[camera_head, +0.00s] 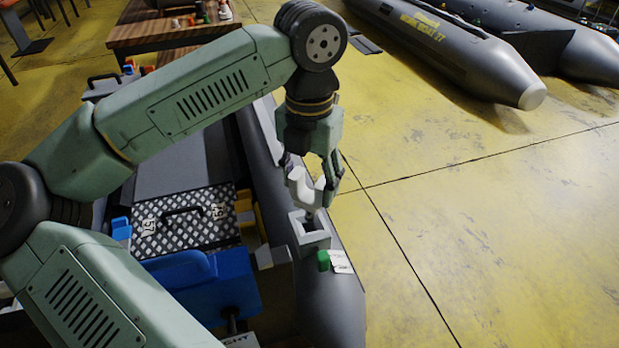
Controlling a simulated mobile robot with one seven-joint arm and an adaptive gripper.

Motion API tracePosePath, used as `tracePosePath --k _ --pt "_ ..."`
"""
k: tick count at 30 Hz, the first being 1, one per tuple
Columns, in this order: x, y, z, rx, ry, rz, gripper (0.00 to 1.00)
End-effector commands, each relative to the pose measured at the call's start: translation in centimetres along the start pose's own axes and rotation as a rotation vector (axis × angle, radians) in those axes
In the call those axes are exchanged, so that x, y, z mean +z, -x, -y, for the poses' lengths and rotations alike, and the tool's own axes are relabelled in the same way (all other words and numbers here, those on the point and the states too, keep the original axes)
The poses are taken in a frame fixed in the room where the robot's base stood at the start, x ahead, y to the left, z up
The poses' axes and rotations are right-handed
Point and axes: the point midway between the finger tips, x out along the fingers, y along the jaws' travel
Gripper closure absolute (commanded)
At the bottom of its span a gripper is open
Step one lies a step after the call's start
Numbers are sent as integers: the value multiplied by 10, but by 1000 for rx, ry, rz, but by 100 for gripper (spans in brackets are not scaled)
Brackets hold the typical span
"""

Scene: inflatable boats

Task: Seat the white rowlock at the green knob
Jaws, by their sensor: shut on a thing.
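The white rowlock (304,190) is a U-shaped piece. My gripper (316,182) is shut on it and holds it upright just above a grey block-shaped socket (312,236) on the boat's side tube. The rowlock's lower end is close over the socket's opening. I cannot tell whether its pin has entered the opening. The green knob (323,260) sits at the near end of that socket, beside a white tag (341,262). The fingers partly hide the rowlock's upper part.
The grey boat tube (332,300) runs below the socket. Inside the boat are a patterned metal plate (186,222), a blue box (215,285) and a yellow piece (246,212). Clear yellow floor (470,220) lies to the right. Another inflatable boat (450,50) lies behind.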

Motion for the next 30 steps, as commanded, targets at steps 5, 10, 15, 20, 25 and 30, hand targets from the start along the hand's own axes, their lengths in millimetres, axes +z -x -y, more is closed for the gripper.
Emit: tracePosePath --k 5,10,15,20,25,30 --pt "0 -7 0 0 0 0 76" --pt "0 -13 0 0 0 0 76" --pt "0 -20 0 1 1 0 76" --pt "0 -25 0 1 1 0 76" --pt "0 -31 0 1 1 0 76" --pt "0 -32 0 0 0 0 76"
